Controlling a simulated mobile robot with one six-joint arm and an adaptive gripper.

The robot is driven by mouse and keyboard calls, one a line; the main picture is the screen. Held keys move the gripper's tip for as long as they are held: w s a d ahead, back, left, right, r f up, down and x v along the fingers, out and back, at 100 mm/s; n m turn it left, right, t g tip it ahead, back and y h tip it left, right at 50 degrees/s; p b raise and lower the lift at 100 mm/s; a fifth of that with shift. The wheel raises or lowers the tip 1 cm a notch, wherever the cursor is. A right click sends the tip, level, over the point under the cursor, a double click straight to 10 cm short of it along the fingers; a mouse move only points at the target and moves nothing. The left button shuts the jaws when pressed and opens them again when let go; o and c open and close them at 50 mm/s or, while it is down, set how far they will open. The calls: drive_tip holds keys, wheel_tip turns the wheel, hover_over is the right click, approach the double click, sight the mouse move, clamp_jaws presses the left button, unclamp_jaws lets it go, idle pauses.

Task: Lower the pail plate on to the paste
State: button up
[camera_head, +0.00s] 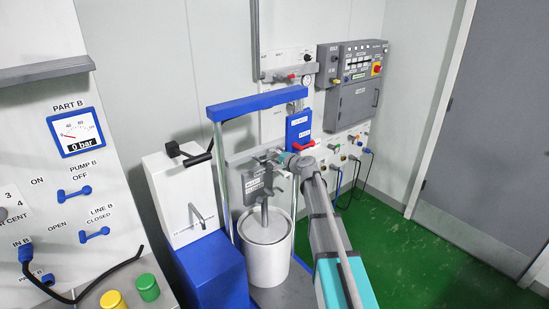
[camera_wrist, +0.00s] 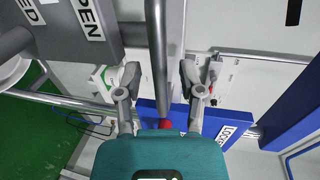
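The white pail (camera_head: 268,262) stands on a grey base inside a blue-topped frame. A grey rod (camera_head: 264,214) runs down into its mouth, where a pale round surface (camera_head: 264,231) shows; I cannot tell plate from paste. A grey labelled block (camera_head: 253,182) is above the rod. My gripper (camera_head: 287,162) is beside this block, near a red lever (camera_head: 303,147) on a blue panel (camera_head: 298,130). In the wrist view my gripper (camera_wrist: 161,80) has its fingers apart. A grey bar (camera_wrist: 158,45) shows between them, with no clear contact. The red lever (camera_wrist: 165,124) is partly hidden.
The blue crossbar (camera_head: 257,103) and its posts surround the pail. A white and blue unit (camera_head: 190,200) stands left of it. A control panel (camera_head: 70,180) with gauge is at far left. Green floor (camera_head: 420,255) is open at right.

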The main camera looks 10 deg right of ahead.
drive_tip(key=shift+r, duration=0.2)
wheel_tip(320, 180, up, 8)
drive_tip(key=p, duration=0.8)
drive_tip(key=shift+w+f, duration=0.1)
drive_tip(key=shift+f, duration=0.1)
drive_tip(key=f+p+v, duration=0.1)
drive_tip(key=p+v, duration=0.1)
drive_tip(key=v, duration=1.2)
drive_tip(key=s+a+f+n+g+h+b, duration=0.1)
drive_tip(key=s+a+f+n+g+b, duration=0.1)
drive_tip(key=s+a+f+n+g, duration=0.3)
drive_tip(key=s+a+f+n+g+h+b, duration=0.1)
drive_tip(key=s+a+f+n+g+b, duration=0.2)
drive_tip(key=s+f, duration=0.9)
drive_tip(key=shift+a+n+g+h, duration=0.4)
drive_tip(key=shift+a+n+g, duration=0.6)
drive_tip(key=shift+a, duration=0.05)
